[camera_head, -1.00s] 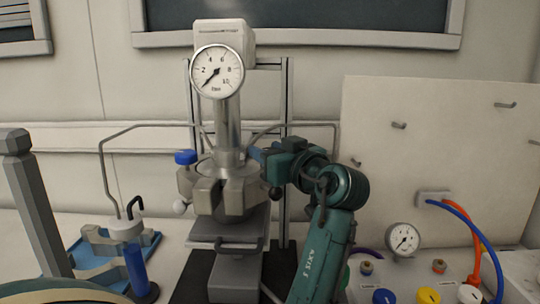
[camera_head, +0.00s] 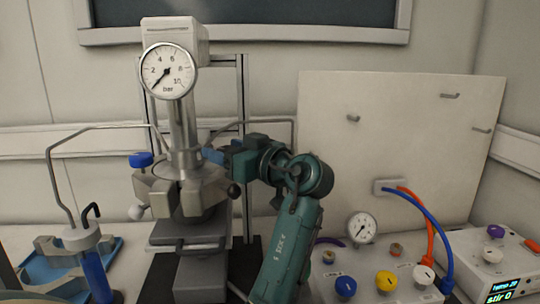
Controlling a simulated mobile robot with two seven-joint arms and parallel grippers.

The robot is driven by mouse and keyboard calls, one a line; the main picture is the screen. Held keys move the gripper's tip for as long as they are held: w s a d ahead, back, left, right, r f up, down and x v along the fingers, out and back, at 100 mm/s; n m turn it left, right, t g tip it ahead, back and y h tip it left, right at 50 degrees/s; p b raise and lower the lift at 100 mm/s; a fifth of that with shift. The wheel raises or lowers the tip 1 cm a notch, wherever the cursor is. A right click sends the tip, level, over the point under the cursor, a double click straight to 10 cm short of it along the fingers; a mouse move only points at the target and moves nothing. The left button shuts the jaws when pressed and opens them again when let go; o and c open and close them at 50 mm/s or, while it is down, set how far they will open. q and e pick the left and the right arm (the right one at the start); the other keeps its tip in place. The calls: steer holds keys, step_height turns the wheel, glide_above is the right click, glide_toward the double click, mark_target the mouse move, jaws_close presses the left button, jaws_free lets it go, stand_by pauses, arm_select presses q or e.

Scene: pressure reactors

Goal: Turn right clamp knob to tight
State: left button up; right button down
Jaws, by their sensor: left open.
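The steel reactor (camera_head: 182,190) stands left of centre with its pressure gauge (camera_head: 168,72) on top. A blue clamp knob (camera_head: 141,159) shows fully on its left side. The right clamp knob (camera_head: 212,155) shows only as a bit of blue at the right side of the head. My left gripper (camera_head: 224,154), on the teal arm, is at this right knob and hides most of it. Its jaws are open; whether the fingers touch the knob cannot be told. My right gripper is not in view.
A black ball (camera_head: 233,190) sticks out just below my gripper. A white panel (camera_head: 390,150) stands behind on the right. A control box (camera_head: 375,275) with coloured knobs and a small gauge (camera_head: 362,227) is right of my arm. A blue tray (camera_head: 50,268) lies at left.

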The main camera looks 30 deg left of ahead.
arm_select(q)
steer(key=shift+r+n+g+p, duration=0.4)
steer(key=shift+n+g+p, duration=0.15)
steer(key=shift+g, duration=0.35)
steer(key=d+b, duration=0.3)
steer(key=d, duration=1)
steer(key=shift+f, duration=0.3)
